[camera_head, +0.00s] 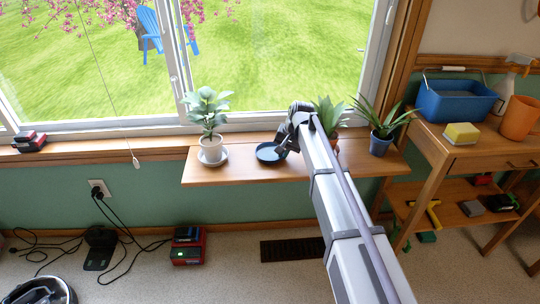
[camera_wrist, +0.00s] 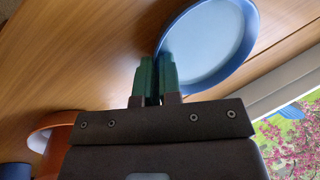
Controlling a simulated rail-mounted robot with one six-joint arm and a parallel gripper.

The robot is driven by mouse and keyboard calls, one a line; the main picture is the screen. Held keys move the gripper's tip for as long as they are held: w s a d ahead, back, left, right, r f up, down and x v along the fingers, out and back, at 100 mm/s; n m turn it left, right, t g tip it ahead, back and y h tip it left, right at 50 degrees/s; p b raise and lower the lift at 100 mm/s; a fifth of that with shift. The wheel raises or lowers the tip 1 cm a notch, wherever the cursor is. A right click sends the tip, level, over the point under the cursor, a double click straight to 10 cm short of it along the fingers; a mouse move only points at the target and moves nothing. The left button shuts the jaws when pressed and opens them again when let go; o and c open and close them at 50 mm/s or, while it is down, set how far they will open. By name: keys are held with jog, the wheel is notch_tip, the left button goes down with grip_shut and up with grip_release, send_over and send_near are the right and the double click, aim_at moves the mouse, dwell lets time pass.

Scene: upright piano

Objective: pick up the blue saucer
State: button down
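The blue saucer (camera_head: 267,153) is on the wooden shelf under the window, between two potted plants. In the wrist view the saucer (camera_wrist: 215,42) shows its pale blue inside and darker blue rim, in the upper right. My gripper (camera_head: 281,150) reaches its right side in the head view. In the wrist view my gripper's two green fingers (camera_wrist: 156,75) are close together, with the saucer's near rim running in between them. The fingers hide that bit of rim. I cannot tell whether the saucer is clear of the shelf.
A plant in a white pot (camera_head: 211,149) stands left of the saucer. A plant in a dark blue pot (camera_head: 380,144) stands to the right, and another plant (camera_head: 330,112) is partly behind my arm. An orange pot (camera_wrist: 52,140) shows lower left in the wrist view.

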notch_tip(320, 180, up, 10)
jog(key=p, duration=1)
jog(key=shift+r, duration=0.2)
